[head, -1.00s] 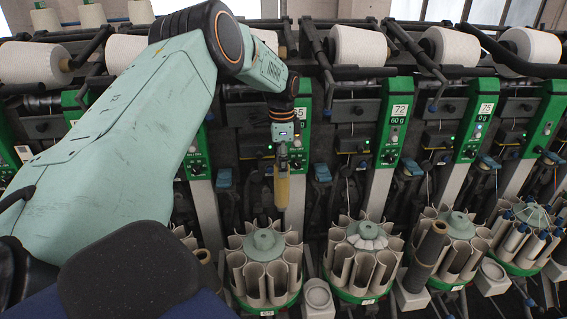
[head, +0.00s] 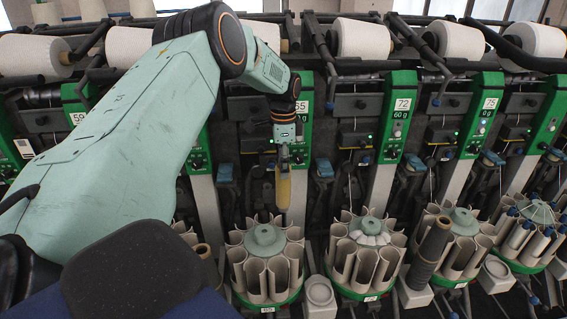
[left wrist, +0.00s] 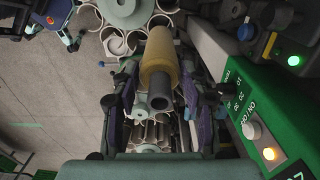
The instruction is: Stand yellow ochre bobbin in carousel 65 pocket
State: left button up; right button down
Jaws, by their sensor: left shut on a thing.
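The yellow ochre bobbin (head: 283,187) hangs upright below my left gripper (head: 283,155) in the head view. My left gripper is shut on the bobbin's upper end. In the left wrist view the bobbin (left wrist: 158,62) sits between the fingers, with its dark hollow tube end (left wrist: 159,102) toward the camera. Below it in the head view stands carousel 65 (head: 243,257), with a pale green hub and several beige open pockets around it. The bobbin's lower end is above the carousel's far side, apart from the pockets. The carousel shows at the top of the left wrist view. My right gripper is not seen.
A small round cup (head: 319,291) sits between the first two. Green panels (head: 397,118) and white cones (head: 362,40) line the machine behind.

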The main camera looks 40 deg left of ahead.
pick_arm(q)
jog(key=shift+r, duration=0.1)
dwell(0.7)
dwell(0.5)
jog(key=b, duration=0.2)
send_over(283, 201)
jog(key=w+a, duration=0.2)
jog(key=shift+d+f, duration=0.15)
jog(key=shift+f, duration=1.05)
jog(key=shift+d+f, duration=0.1)
jog(key=shift+f, duration=1.05)
jog(key=shift+f+b, duration=1.45)
jog(key=shift+f, duration=0.75)
jog(key=shift+s+f, duration=0.1)
jog(key=shift+f+b, duration=1.6)
jog(key=shift+f, duration=0.7)
